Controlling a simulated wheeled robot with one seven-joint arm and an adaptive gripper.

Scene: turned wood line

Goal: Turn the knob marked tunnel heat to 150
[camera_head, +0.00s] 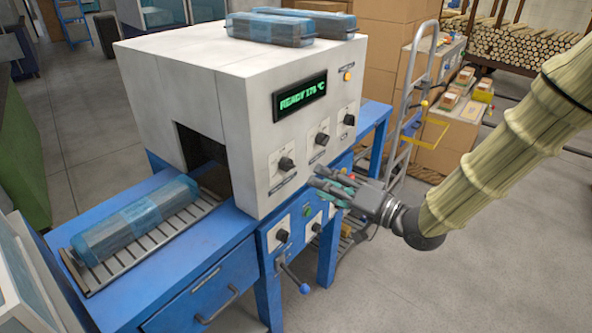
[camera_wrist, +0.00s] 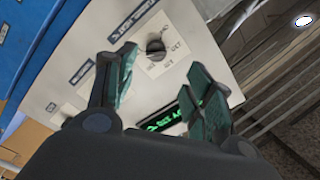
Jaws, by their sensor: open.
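The white machine (camera_head: 190,75) has a green display (camera_head: 300,97) that seems to read READY 170 °C. Three dark knobs sit on its front: a left knob (camera_head: 286,163), a middle knob (camera_head: 322,139) and a right knob (camera_head: 349,119). Their labels are too small to read, so I cannot tell which is tunnel heat. My gripper (camera_head: 322,186) is open and empty, in front of the panel and below the middle knob in the picture. In the wrist view, one knob (camera_wrist: 155,46) on a white dial plate shows beyond the gap between the fingers; the display (camera_wrist: 170,115) shows too, partly hidden.
Below, the blue frame carries more knobs (camera_head: 283,236) and a blue-ended lever (camera_head: 303,287). A wrapped bundle (camera_head: 140,218) lies on the roller infeed at left. Wrapped packs (camera_head: 270,28) lie on top. A hand truck (camera_head: 408,90) stands behind. The floor at right is clear.

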